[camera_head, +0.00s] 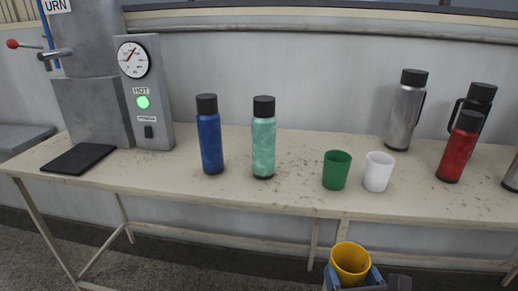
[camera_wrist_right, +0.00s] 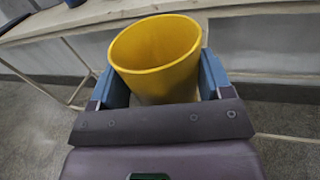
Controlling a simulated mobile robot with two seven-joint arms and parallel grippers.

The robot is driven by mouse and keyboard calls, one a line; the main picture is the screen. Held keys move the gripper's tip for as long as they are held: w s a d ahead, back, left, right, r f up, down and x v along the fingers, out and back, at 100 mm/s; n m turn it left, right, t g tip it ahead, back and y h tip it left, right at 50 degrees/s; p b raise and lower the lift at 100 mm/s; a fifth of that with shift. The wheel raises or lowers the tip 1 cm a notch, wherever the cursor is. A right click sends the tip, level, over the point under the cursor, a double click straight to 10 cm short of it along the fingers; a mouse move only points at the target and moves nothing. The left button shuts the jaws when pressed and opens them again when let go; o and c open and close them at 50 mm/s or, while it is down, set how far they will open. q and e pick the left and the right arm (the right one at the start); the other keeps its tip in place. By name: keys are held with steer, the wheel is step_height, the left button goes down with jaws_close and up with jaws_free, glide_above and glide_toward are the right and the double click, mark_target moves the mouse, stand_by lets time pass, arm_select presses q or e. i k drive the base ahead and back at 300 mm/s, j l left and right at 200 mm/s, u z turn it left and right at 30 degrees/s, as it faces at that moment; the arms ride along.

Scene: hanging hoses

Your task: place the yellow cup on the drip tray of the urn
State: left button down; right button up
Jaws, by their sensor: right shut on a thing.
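The yellow cup (camera_head: 350,260) is held upright, its open mouth up, in my right gripper (camera_head: 352,280) at the bottom of the head view, in front of the table edge. In the right wrist view the yellow cup (camera_wrist_right: 158,62) sits between the two blue fingers of the right gripper (camera_wrist_right: 162,90). The grey urn (camera_head: 95,95) stands at the table's left end, with a tap and a red-knobbed lever (camera_head: 12,44). The black drip tray (camera_head: 78,158) lies flat on the table below the tap and is bare. My left gripper is not in view.
The table (camera_head: 200,190) holds a blue bottle (camera_head: 210,135), a teal bottle (camera_head: 263,138), a green cup (camera_head: 336,170) and a white cup (camera_head: 378,172). Several flasks stand at right. A control panel (camera_head: 147,95) is beside the urn. The tabletop between drip tray and blue bottle is clear.

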mark_target(80, 156)
steer(key=i+u, duration=0.2)
steer(key=u, duration=0.2)
steer(key=i+l+u, duration=0.1)
steer(key=u, duration=0.3)
steer(key=i+l+u, duration=0.2)
steer(key=u, duration=0.15)
steer(key=i+l+u, duration=0.2)
steer(key=u, duration=0.2)
